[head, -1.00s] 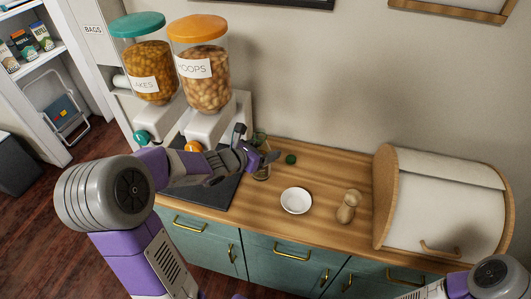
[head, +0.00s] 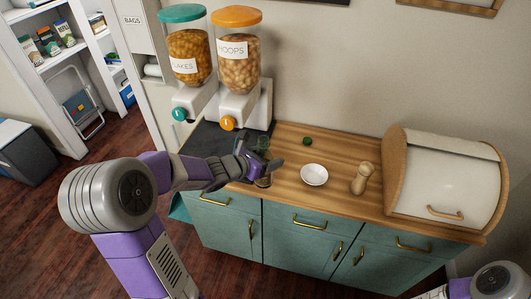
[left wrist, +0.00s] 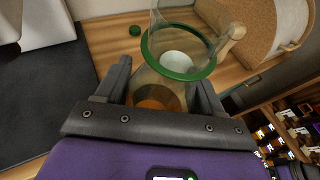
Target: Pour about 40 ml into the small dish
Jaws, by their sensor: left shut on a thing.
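The glass vessel (left wrist: 152,77) has a green ring around its mouth and amber-brown contents low inside. My left gripper (head: 262,169) is shut around it, with a finger on either side in the left wrist view (left wrist: 160,90). In the head view the hand partly hides the vessel, near the counter's front edge, left of the small dish. The small white dish (head: 314,175) stands on the wooden counter. In the left wrist view it shows through the glass. The contents' level is hard to read. My right gripper is out of view; only part of that arm shows at lower right.
A small green round thing (head: 307,141) lies behind the dish. A wooden mill-like object (head: 362,178) stands right of it, then a bread box (head: 445,183). Two cereal dispensers (head: 238,75) and a dark mat (head: 205,140) are at the left.

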